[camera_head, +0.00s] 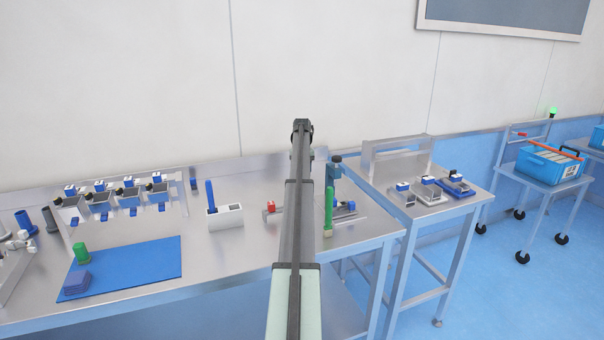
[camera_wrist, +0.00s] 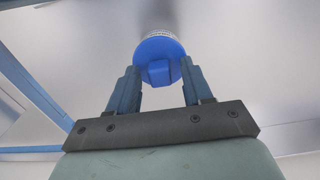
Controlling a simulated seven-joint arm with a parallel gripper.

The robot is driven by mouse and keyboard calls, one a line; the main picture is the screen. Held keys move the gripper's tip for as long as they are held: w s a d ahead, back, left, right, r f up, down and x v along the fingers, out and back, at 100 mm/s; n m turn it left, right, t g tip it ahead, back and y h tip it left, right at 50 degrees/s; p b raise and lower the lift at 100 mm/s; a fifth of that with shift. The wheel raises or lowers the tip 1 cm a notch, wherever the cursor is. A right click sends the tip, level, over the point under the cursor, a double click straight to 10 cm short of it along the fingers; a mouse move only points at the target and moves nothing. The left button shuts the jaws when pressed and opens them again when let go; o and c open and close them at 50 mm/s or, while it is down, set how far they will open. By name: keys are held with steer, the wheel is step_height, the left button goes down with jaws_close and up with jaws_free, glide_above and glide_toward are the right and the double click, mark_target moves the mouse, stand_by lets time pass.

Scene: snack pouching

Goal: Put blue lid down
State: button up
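In the wrist view, the blue lid (camera_wrist: 160,50) is a round disc with a raised blue tab facing my gripper (camera_wrist: 160,68). My two fingers reach the lid's rim on either side, and it appears held between them. A whitish ribbed ring shows just beyond the disc; whether it belongs to the lid or to something under it, I cannot tell. A blurred grey metal surface lies beyond. In the head view, my arm hides the gripper and lid.
The steel table holds a blue mat (camera_head: 150,263) with a green cylinder (camera_head: 81,253) and purple-blue block (camera_head: 77,283). A white holder (camera_head: 226,217) stands mid-table, and a green upright stick (camera_head: 328,212) is right of my arm. Bare steel lies between mat and holder.

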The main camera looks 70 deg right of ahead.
step_height(320, 180, up, 12)
steer(key=shift+r, duration=0.15)
stand_by(0.7)
